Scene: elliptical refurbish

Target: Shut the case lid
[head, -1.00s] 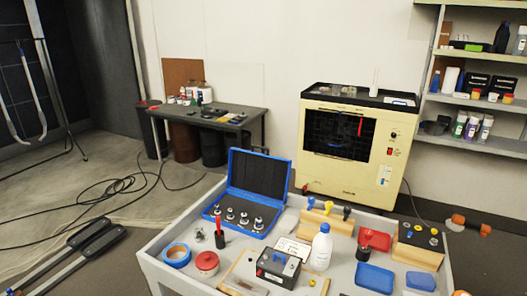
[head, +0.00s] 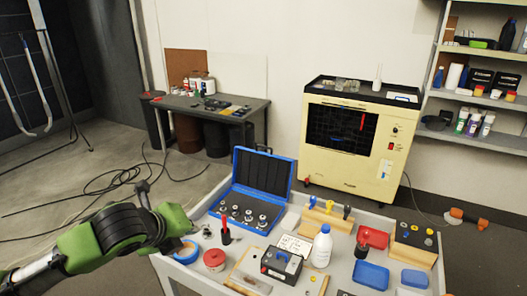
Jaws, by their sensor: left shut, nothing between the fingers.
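A blue case (head: 236,222) stands open at the back left of the grey workbench. Its lid (head: 263,172) is raised, leaning slightly back, with a dark foam lining. Several round metal pieces (head: 249,216) sit in the case's base. My left arm, green and black, reaches in from the left. My right gripper is out of view.
Blue tape (head: 187,252), a red-lidded tin (head: 214,260) and a red-handled tool (head: 225,231) stand in front of the case. A white bottle (head: 321,247) and a black box (head: 281,264) are to the right. A cream machine (head: 350,183) stands behind.

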